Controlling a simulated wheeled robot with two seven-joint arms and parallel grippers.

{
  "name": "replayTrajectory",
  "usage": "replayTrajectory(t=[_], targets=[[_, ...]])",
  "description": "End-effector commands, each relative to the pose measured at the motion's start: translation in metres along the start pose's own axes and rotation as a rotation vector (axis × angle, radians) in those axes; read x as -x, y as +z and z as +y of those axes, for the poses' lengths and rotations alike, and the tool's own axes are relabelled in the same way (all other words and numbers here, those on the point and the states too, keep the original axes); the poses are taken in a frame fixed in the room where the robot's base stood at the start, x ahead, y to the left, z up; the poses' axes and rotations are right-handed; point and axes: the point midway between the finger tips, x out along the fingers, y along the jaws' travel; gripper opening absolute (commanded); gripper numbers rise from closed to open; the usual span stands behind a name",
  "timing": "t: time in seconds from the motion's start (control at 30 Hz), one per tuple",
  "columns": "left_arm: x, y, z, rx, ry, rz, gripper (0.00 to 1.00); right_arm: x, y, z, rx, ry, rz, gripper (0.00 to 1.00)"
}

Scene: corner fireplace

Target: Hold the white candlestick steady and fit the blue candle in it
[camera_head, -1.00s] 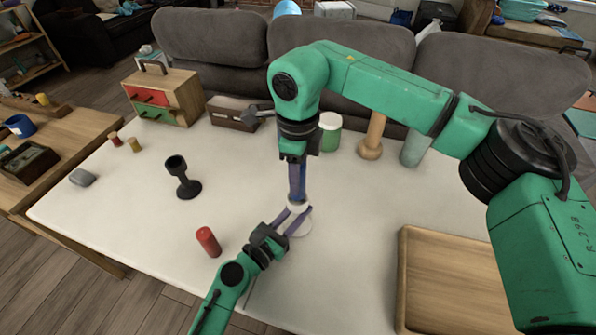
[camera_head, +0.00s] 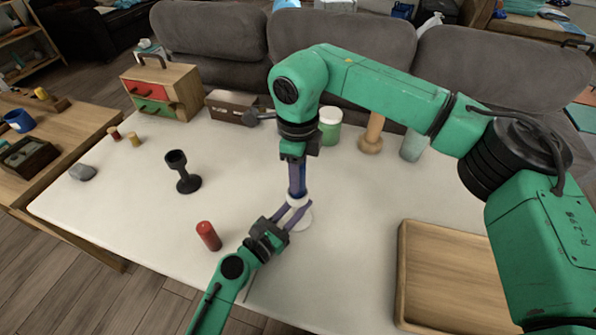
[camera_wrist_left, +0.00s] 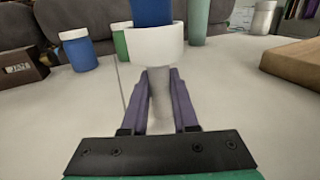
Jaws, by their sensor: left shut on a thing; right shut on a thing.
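The white candlestick (camera_head: 305,222) stands upright on the white table, left of the wooden tray. My left gripper (camera_head: 297,212) is shut on its stem (camera_wrist_left: 160,98), below the cup (camera_wrist_left: 155,46). The blue candle (camera_head: 297,180) is upright over the cup, and my right gripper (camera_head: 297,165) is shut on it from above. In the left wrist view, the candle's lower part (camera_wrist_left: 152,12) meets the cup's rim line. The rim hides its bottom end, so I cannot tell how deep it sits.
A wooden tray (camera_head: 402,270) lies at the right. A green jar (camera_head: 330,130), a wooden holder (camera_head: 371,140) and a drawer box (camera_head: 180,88) stand at the back.

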Motion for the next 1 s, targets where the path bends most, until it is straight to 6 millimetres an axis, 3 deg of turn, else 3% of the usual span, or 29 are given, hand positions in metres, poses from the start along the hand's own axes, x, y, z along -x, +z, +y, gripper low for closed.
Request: replayTrajectory(t=[0.73, 0.77, 0.83, 1.0], targets=[[0.0, 0.0, 0.0, 0.0, 0.0, 0.0, 0.0, -0.015, 0.0, 0.0, 0.0, 0.0, 0.001, 0.0], [0.0, 0.0, 0.0, 0.0, 0.0, 0.0, 0.0, -0.015, 0.0, 0.0, 0.0, 0.0, 0.001, 0.47], [0.0, 0.0, 0.0, 0.0, 0.0, 0.0, 0.0, -0.015, 0.0, 0.0, 0.0, 0.0, 0.001, 0.74], [0.0, 0.0, 0.0, 0.0, 0.0, 0.0, 0.0, -0.015, 0.0, 0.0, 0.0, 0.0, 0.001, 0.75]])
